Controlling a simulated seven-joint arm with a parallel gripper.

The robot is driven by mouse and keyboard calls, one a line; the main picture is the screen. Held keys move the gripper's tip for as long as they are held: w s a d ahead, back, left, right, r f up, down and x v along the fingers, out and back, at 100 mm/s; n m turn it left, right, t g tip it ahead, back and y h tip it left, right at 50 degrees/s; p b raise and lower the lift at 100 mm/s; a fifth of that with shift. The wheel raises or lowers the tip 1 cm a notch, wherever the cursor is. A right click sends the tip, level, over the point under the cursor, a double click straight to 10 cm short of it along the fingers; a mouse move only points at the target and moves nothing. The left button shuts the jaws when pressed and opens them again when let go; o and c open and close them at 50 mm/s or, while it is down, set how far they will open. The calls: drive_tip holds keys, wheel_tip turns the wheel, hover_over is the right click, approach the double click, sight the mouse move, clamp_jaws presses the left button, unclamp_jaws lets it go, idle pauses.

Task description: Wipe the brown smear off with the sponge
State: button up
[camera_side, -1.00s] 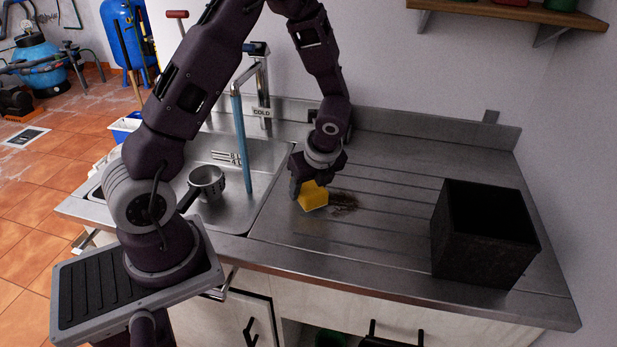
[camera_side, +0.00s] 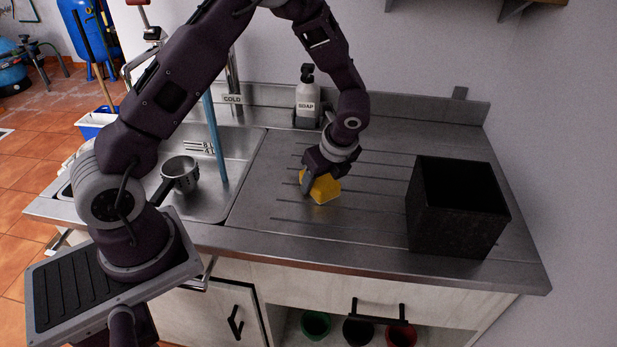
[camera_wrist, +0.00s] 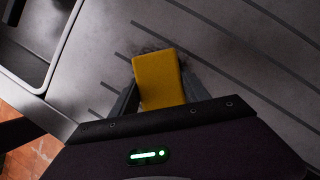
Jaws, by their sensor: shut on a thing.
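The yellow sponge (camera_side: 325,189) is held low at the ribbed steel drainboard, and it also shows in the wrist view (camera_wrist: 159,78). My gripper (camera_side: 312,183) is shut on it, with a finger on each side in the wrist view (camera_wrist: 162,98). The brown smear (camera_wrist: 150,50) shows as a faint dark patch around the far end of the sponge in the wrist view. In the side view the smear cannot be made out; the sponge and gripper cover its area. I cannot tell how much lies under the sponge.
A black open box (camera_side: 455,215) stands on the drainboard to the right. The sink (camera_side: 215,205) with a metal cup (camera_side: 181,174) is to the left. A soap bottle (camera_side: 306,100) stands behind my gripper. The board between sponge and box is clear.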

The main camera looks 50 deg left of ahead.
sight(343, 181)
drive_tip(key=shift+w+d, duration=2.15)
drive_tip(key=shift+d, duration=0.05)
drive_tip(key=shift+w+a, duration=0.55)
drive_tip(key=shift+a, duration=0.05)
drive_tip(key=shift+s+a+r, duration=0.1)
drive_tip(key=shift+s+a, duration=4.95)
drive_tip(key=shift+s, duration=0.05)
drive_tip(key=shift+w+a, duration=0.1)
drive_tip(key=shift+a, duration=0.2)
drive_tip(key=shift+w+a, duration=0.3)
drive_tip(key=shift+w+d, duration=0.1)
drive_tip(key=shift+w, duration=0.2)
drive_tip(key=shift+w+d, duration=2.9)
drive_tip(key=shift+d, duration=0.1)
drive_tip(key=shift+w+d, duration=2.05)
drive_tip(key=shift+d, duration=0.05)
wheel_tip(343, 181, up, 8)
drive_tip(key=shift+a, duration=0.1)
